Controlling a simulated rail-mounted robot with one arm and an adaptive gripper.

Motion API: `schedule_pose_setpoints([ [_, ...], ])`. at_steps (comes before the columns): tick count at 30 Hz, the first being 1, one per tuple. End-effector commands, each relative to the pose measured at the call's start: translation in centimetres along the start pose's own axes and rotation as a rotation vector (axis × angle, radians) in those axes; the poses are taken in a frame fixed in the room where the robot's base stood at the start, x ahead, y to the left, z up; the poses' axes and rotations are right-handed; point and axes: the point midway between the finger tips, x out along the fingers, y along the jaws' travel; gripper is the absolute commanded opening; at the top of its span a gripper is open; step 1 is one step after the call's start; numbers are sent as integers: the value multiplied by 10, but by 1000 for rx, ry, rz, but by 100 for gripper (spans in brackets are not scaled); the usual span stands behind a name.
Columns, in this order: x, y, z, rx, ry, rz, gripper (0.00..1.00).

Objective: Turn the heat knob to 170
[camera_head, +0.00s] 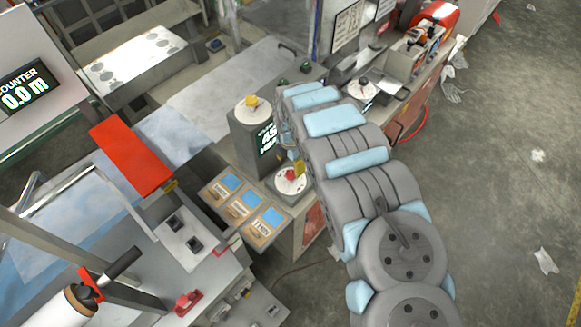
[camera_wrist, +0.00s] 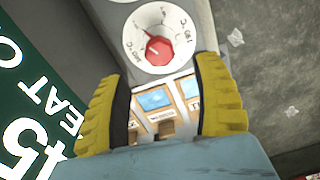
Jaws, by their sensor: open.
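The red knob (camera_wrist: 158,48) sits on a round white dial (camera_wrist: 133,36) with printed temperature marks, too blurred to read surely. Its pointed end faces the upper left in the wrist view. The red knob also shows in the head view (camera_head: 290,174), beside my arm. My gripper (camera_wrist: 160,72) is open, its two yellow fingers spread wide. The dial lies beyond the fingertips, between their lines, and nothing is held. A green display (camera_wrist: 30,110) reads partly "HEAT" and "45".
A grey box (camera_head: 243,145) with a yellow knob (camera_head: 251,101) on top stands behind the dial. Labelled panels with blue screens (camera_head: 248,206) lie in front of it. A red bar (camera_head: 130,155) is at left. Open floor lies at right.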

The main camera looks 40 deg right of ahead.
Motion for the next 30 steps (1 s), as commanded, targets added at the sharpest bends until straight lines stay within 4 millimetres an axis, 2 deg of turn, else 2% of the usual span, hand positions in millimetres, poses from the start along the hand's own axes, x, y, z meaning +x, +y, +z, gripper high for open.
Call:
schedule_pose_setpoints([
  [6,-26,1,2,2,-4,3,66],
  [15,-50,1,1,1,-2,3,66],
  [30,-54,0,0,1,-1,2,66],
])
